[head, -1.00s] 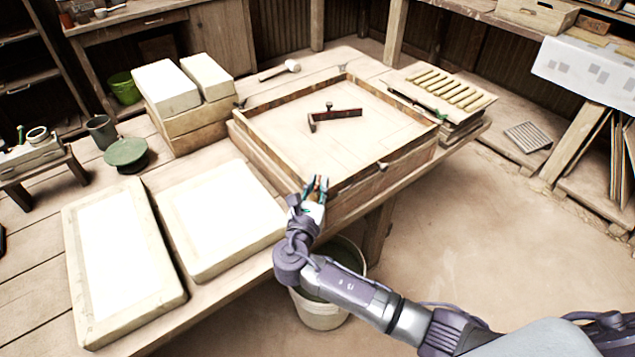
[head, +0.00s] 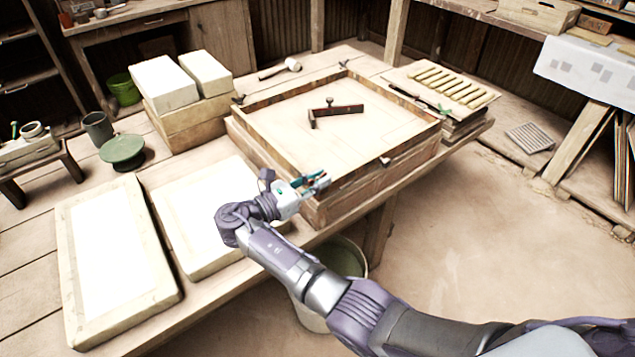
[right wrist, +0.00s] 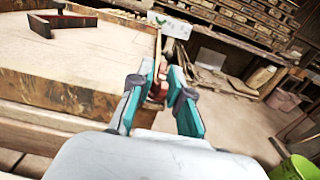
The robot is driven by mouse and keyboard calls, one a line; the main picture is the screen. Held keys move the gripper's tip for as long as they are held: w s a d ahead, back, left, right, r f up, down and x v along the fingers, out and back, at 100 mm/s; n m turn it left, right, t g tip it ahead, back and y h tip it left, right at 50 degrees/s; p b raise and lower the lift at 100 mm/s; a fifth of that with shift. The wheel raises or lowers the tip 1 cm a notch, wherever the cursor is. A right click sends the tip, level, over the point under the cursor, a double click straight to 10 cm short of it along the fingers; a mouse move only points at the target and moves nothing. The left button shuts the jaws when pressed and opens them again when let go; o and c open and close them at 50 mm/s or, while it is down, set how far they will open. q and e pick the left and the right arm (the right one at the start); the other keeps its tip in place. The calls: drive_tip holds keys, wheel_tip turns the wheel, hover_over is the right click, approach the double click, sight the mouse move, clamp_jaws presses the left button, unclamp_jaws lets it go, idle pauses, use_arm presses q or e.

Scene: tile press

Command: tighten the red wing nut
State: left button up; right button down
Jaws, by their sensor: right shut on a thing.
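A square wooden frame (head: 250,147) stands on the workbench, with small dark wing nuts on its rim, such as one at the right front side (head: 384,162). My right gripper (head: 322,182) is at the frame's near corner, its fingers pointing right in the head view. In the right wrist view, its teal fingers (right wrist: 165,88) are closed around a small red piece, the red wing nut (right wrist: 158,89), at the frame's edge. The fingers hide most of the nut, so its seating cannot be told. My left gripper is not in view.
A try square (head: 336,110) lies inside the frame. Two pale slabs in wooden trays (head: 165,290) lie left of my right arm. Stacked white blocks (head: 165,85) and a mallet (head: 280,68) are behind. A bucket (head: 345,258) stands below the bench edge.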

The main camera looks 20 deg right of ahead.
idle(0.5)
drive_tip(key=c, duration=1.1)
unclamp_jaws()
drive_tip(key=shift+r, duration=0.15)
wheel_tip(320, 180, up, 10)
drive_tip(key=shift+f, duration=0.1)
